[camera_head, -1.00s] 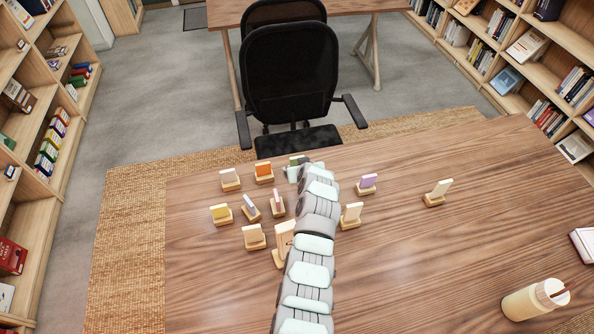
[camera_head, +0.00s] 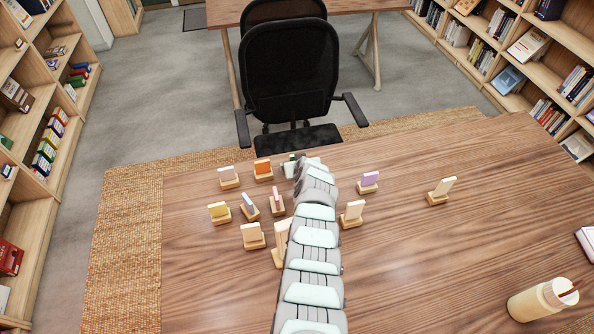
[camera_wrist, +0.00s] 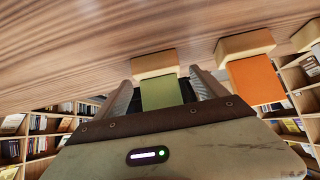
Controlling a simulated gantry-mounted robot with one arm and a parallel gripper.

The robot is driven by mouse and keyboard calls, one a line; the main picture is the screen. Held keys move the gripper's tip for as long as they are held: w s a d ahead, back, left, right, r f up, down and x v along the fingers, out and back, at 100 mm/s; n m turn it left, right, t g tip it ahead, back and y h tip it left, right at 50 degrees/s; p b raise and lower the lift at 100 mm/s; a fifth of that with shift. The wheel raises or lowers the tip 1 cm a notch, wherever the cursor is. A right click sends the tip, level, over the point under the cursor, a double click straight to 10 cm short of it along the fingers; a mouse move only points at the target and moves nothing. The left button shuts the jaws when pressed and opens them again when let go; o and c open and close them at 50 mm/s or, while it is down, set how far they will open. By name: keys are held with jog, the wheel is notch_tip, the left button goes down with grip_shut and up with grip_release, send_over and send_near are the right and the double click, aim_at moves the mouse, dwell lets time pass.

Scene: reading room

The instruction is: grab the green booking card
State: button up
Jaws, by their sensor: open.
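The green booking card (camera_wrist: 160,94) stands in a small wooden holder (camera_wrist: 155,64) on the table. In the wrist view, where the table appears at the top, my gripper (camera_wrist: 161,80) is open with one finger on each side of the card. Gaps show between the card and both fingers. In the head view my arm reaches across the table to the far edge, and my gripper (camera_head: 290,169) mostly hides the green card and its holder there.
An orange card (camera_head: 263,167) in its holder stands close by; it also shows in the wrist view (camera_wrist: 255,80). Several other cards in holders stand nearby, including a purple one (camera_head: 370,179). A black chair (camera_head: 290,75) is beyond the far edge. The right tabletop is mostly clear.

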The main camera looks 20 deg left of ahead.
jog(key=shift+w, duration=0.1)
jog(key=c, duration=1.5)
